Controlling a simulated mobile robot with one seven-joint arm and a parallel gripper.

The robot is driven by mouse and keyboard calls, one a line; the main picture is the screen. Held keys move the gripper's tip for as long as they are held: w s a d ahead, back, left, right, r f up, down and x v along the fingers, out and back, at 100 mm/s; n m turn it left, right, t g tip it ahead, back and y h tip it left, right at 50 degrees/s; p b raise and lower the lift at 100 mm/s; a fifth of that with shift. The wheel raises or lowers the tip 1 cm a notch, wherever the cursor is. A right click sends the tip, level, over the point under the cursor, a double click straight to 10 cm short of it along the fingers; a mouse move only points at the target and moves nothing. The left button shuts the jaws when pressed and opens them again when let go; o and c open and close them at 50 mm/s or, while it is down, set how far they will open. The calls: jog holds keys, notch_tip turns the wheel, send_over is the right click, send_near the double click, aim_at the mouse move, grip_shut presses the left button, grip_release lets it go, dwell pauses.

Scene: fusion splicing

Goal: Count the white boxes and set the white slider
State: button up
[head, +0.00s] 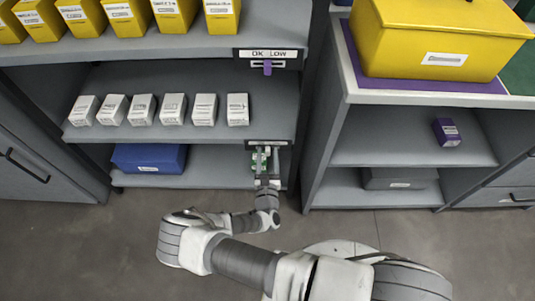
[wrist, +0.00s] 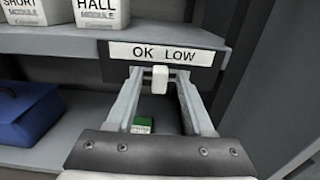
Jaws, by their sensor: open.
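Several white boxes (head: 159,109) stand in a row on the middle shelf in the head view. Two of them show at the top left of the wrist view, one a white box marked HALL (wrist: 101,12). The white slider (wrist: 160,80) hangs under a dark OK LOW label panel (wrist: 120,50) on the shelf edge. It sits near the middle, under the gap between the two words. My gripper (wrist: 159,82) is open, with one finger on each side of the slider and a gap to both. In the head view my gripper (head: 262,163) hides the slider.
Yellow boxes (head: 127,16) stand on the top shelf, above a second OK LOW panel with a purple slider (head: 267,68). A blue box (head: 150,158) lies on the bottom shelf. A large yellow bin (head: 430,40) stands at right.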

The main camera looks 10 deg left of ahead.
grip_shut()
dwell(1.3)
